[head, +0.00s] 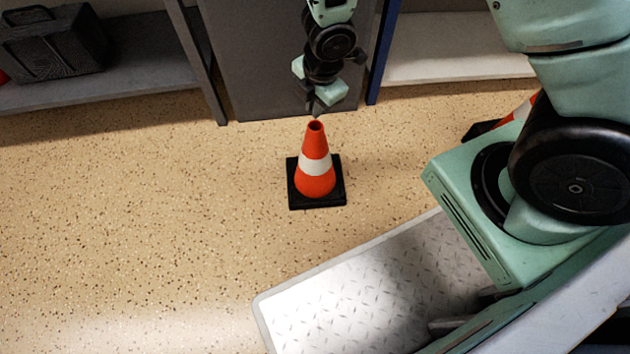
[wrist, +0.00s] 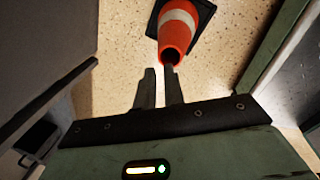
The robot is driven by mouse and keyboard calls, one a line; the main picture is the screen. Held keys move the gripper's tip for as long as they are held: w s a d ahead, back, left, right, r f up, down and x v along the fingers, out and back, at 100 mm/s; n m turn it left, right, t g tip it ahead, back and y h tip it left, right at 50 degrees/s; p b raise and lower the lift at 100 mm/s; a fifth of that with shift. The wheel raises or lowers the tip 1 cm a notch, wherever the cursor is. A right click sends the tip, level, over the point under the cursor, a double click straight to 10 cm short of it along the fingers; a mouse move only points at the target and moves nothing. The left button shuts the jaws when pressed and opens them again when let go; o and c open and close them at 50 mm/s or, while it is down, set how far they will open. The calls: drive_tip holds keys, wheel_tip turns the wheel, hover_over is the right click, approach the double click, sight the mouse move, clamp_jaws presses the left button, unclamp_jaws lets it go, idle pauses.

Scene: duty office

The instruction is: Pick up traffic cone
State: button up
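An orange traffic cone (head: 315,178) with a white band and a square black base stands upright on the floor in the middle of the head view. It also shows at the top of the wrist view (wrist: 175,38), where its tip points towards my fingers. My gripper (head: 313,108) is just behind and above the cone's tip in the head view. In the wrist view my gripper's two fingers (wrist: 160,80) are apart with a gap between them. The right finger's end overlaps the cone's tip in the picture; I cannot tell whether they touch. Nothing is between the fingers.
A second orange and white cone (head: 518,112) is partly hidden behind my arm at the right. A grey cabinet (head: 268,60) stands close behind my gripper, with shelves on both sides. A black case (head: 50,45) sits on the left shelf. The floor (head: 150,200) left of the cone is clear.

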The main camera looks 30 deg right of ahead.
sight(309, 131)
drive_tip(key=f+b, duration=0.3)
drive_tip(key=f, duration=0.1)
drive_tip(key=w+f+b, duration=0.1)
drive_tip(key=f+b, duration=0.1)
drive_tip(key=f, duration=0.1)
drive_tip(key=w+f+b, duration=0.1)
drive_tip(key=f+b, duration=0.2)
drive_tip(key=f, duration=0.1)
drive_tip(key=shift+a+f+b, duration=0.25)
drive_tip(key=shift+f+b, duration=0.05)
drive_tip(key=shift+r, duration=0.1)
clamp_jaws()
drive_tip(key=shift+r, duration=0.1)
idle(1.1)
